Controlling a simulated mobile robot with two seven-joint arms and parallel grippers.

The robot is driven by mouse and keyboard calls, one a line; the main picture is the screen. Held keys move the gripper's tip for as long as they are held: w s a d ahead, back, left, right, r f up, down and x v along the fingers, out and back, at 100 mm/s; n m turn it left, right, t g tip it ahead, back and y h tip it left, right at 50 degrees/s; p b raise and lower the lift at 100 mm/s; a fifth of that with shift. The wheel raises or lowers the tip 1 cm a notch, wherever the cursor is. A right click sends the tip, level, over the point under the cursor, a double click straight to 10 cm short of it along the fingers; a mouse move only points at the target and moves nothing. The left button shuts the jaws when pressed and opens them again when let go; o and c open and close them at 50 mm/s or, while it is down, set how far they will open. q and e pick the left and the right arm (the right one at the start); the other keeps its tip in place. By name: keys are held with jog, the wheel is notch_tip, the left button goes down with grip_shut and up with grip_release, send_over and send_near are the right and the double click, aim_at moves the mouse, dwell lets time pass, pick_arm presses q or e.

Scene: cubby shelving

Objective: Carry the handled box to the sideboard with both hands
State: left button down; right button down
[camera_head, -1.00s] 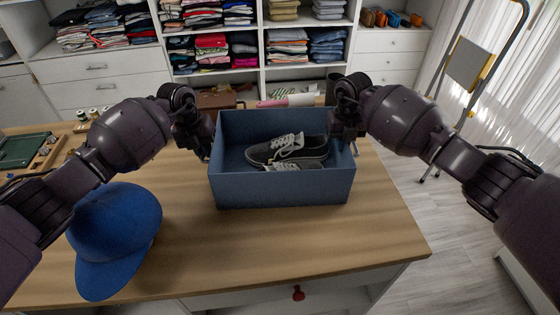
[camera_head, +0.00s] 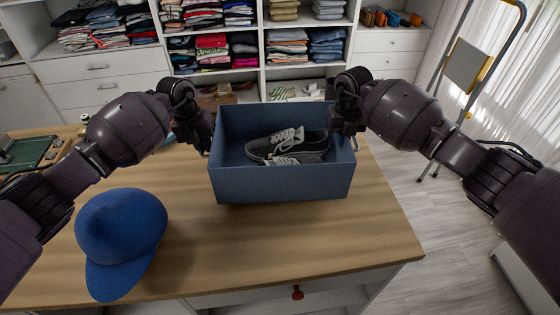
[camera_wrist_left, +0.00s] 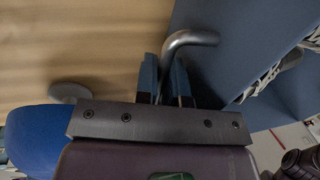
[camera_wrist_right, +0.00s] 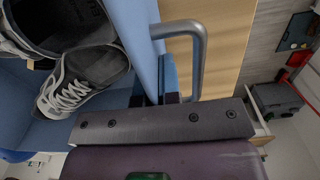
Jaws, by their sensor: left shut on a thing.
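The handled box (camera_head: 282,185) is blue and open-topped, with grey shoes (camera_head: 288,146) inside. It is level and seems slightly above the wooden table, with a shadow under it. My left gripper (camera_head: 205,150) is at its left side; in the left wrist view its fingers (camera_wrist_left: 165,82) are shut on the bent metal handle (camera_wrist_left: 192,38). My right gripper (camera_head: 345,132) is at the right side. In the right wrist view a finger (camera_wrist_right: 168,80) is between the box wall and the right handle (camera_wrist_right: 198,55). Whether it is closed is hard to tell.
A blue cap (camera_head: 120,235) lies on the table (camera_head: 235,245) at left front. A green tray (camera_head: 28,152) is at the far left. Shelving (camera_head: 262,50) with folded clothes stands behind. A stepladder (camera_head: 468,65) stands at right on open floor.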

pick_arm(q)
jog(key=shift+r+p, duration=0.45)
jog(key=shift+r, duration=0.1)
pick_arm(e)
jog(key=shift+r, duration=0.6)
pick_arm(q)
jog(key=shift+f, duration=0.15)
pick_arm(e)
jog(key=shift+f, duration=0.15)
